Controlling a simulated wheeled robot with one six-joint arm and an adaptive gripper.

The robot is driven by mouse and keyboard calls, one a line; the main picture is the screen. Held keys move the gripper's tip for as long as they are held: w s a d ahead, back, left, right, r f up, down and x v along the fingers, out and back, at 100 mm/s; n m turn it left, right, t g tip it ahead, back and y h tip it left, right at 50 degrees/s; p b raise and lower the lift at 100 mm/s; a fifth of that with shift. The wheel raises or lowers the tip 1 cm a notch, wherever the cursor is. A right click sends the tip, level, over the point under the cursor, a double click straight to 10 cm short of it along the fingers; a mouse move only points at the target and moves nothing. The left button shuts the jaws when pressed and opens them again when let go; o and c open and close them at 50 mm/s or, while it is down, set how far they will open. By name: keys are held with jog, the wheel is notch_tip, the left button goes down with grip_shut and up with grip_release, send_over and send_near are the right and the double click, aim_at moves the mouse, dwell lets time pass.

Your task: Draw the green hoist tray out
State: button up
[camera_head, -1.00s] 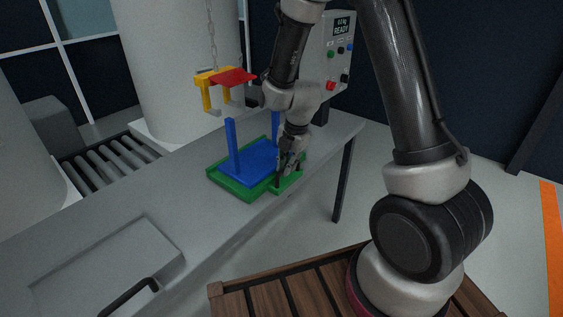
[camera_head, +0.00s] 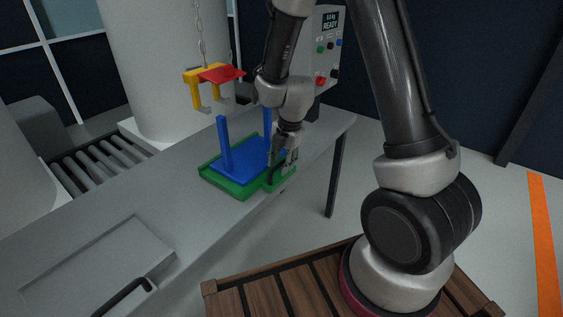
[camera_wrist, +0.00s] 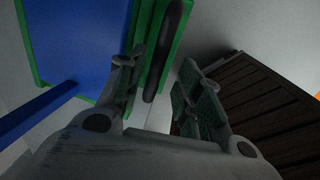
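The green hoist tray (camera_head: 231,187) lies on the grey bench near its front edge. It holds a blue plate with upright blue posts (camera_head: 225,150). The tray also shows at the upper left of the wrist view (camera_wrist: 87,98). A dark handle bar (camera_wrist: 168,48) runs along the tray's front side. My gripper (camera_head: 281,172) is at the tray's front right, low over its green edge. In the wrist view my gripper (camera_wrist: 158,80) is open, with one finger on each side of the bar. I cannot tell whether either finger touches the bar.
A yellow hoist hook frame (camera_head: 195,92) with a red flap (camera_head: 222,74) hangs on a chain above the bench. A control box (camera_head: 326,48) stands behind my arm. A flat grey panel (camera_head: 105,268) lies at the bench's left. Rollers (camera_head: 95,172) are behind.

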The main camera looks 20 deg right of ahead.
notch_tip(320, 180, up, 12)
jog(key=s+d, duration=0.1)
jog(key=s, duration=0.1)
jog(key=shift+d+f, duration=0.15)
dwell(0.4)
jog(key=s+d+r+m+t, duration=0.1)
jog(key=s+d+r+m, duration=0.2)
jog(key=s+r+m, duration=0.2)
jog(key=s+d+r+m, duration=0.4)
jog(key=s+r+m, duration=0.1)
jog(key=s+m, duration=0.4)
jog(key=s+d+r+m+t+h, duration=0.1)
jog(key=s+d+r+m, duration=0.2)
jog(key=s+r+m, duration=0.2)
jog(key=shift+s+d+r+m+t, duration=0.35)
jog(key=shift+s+m, duration=1.15)
jog(key=shift+m, duration=1.4)
